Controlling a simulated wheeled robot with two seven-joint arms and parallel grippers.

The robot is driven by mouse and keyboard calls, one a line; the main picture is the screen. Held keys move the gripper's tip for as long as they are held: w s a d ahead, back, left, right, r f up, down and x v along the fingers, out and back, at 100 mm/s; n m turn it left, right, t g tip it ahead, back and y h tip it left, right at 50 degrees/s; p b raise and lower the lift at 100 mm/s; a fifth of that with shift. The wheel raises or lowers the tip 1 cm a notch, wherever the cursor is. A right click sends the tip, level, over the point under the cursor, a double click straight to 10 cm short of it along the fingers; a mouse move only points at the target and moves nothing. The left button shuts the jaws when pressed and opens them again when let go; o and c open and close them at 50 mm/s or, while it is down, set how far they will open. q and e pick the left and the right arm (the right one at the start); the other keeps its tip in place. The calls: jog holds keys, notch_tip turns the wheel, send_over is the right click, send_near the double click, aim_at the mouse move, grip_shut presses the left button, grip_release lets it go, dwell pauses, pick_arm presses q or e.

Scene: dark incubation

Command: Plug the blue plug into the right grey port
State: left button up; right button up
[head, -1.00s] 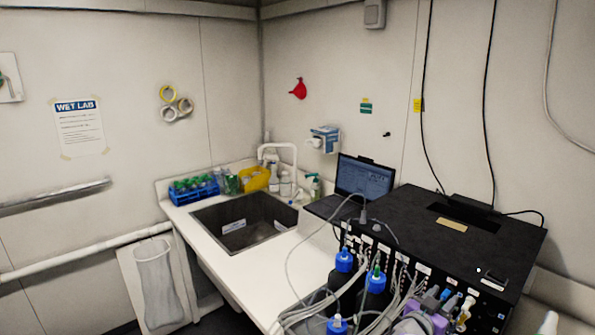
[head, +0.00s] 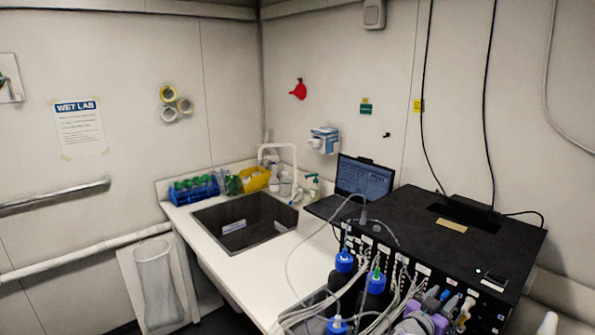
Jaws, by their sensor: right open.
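My right gripper (head: 441,304) shows small at the bottom right, at the front face of the black box (head: 425,222). Its grey and purple parts are low in the picture, and its jaws are open. A small blue piece (head: 445,294), which may be the blue plug, shows close by the fingertips; I cannot tell whether they touch it. The grey ports cannot be made out among the fittings and cables on the box front. My left gripper is not in view.
Bottles with blue caps (head: 344,261) and a tangle of grey tubes (head: 300,318) crowd the box front. A laptop (head: 364,180) stands behind. The white counter (head: 250,275) is clear between the sink (head: 243,222) and the tubes.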

dwell(0.6)
grip_shut()
jog(key=shift+a, duration=0.15)
jog(key=shift+p+v, duration=0.4)
jog(key=shift+v, duration=2.5)
jog(key=shift+s, duration=0.1)
